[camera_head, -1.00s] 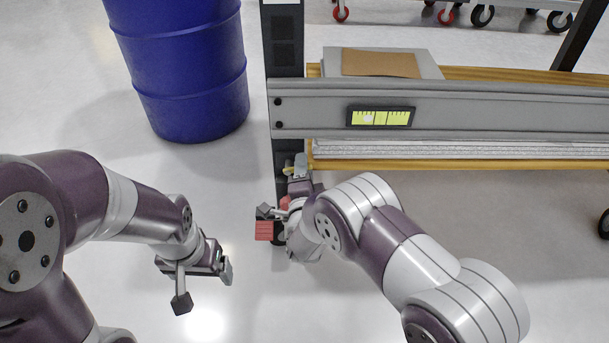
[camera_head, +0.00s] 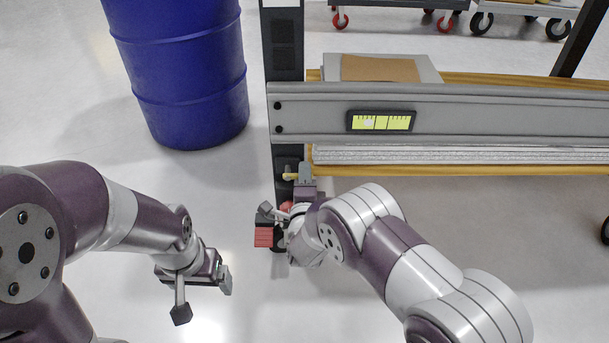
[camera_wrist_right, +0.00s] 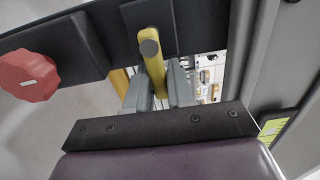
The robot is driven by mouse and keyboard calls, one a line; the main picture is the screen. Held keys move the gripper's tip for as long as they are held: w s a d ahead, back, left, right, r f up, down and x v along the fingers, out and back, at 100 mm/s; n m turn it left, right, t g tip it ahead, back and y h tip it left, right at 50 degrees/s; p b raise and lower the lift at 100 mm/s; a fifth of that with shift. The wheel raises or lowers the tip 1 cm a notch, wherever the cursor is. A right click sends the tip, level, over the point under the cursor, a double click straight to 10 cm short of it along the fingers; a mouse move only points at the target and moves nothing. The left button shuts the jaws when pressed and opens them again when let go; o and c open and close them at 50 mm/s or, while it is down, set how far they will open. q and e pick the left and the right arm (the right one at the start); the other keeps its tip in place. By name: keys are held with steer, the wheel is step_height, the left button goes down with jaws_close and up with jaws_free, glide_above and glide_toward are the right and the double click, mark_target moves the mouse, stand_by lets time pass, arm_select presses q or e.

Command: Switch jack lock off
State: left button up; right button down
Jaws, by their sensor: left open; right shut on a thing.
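A yellow lever (camera_wrist_right: 154,62) with a dark round end shows in the right wrist view, at the dark post. I take it to be the jack lock. My right gripper (camera_wrist_right: 162,88) is shut on it, with grey fingers on either side. In the head view the right gripper (camera_head: 304,174) is at the post just below the grey beam, and the yellow lever (camera_head: 289,176) shows as a small piece beside it. The fingers hide part of the lever. My left gripper (camera_head: 203,296) is open and empty over the floor at lower left, apart from the fixture.
The dark post (camera_head: 284,55) carries the grey beam (camera_head: 470,112) with a yellow-green level. A red knob (camera_wrist_right: 28,76) sits on the post near the lever. A red block (camera_head: 264,236) is low by the right wrist. A blue barrel (camera_head: 180,70) stands behind left.

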steer(key=c, duration=1.1)
jaws_free()
steer(key=shift+s, duration=0.1)
steer(key=s+p, duration=0.6)
steer(key=s, duration=0.6)
steer(key=shift+s+f, duration=0.1)
steer(key=shift+s, duration=0.2)
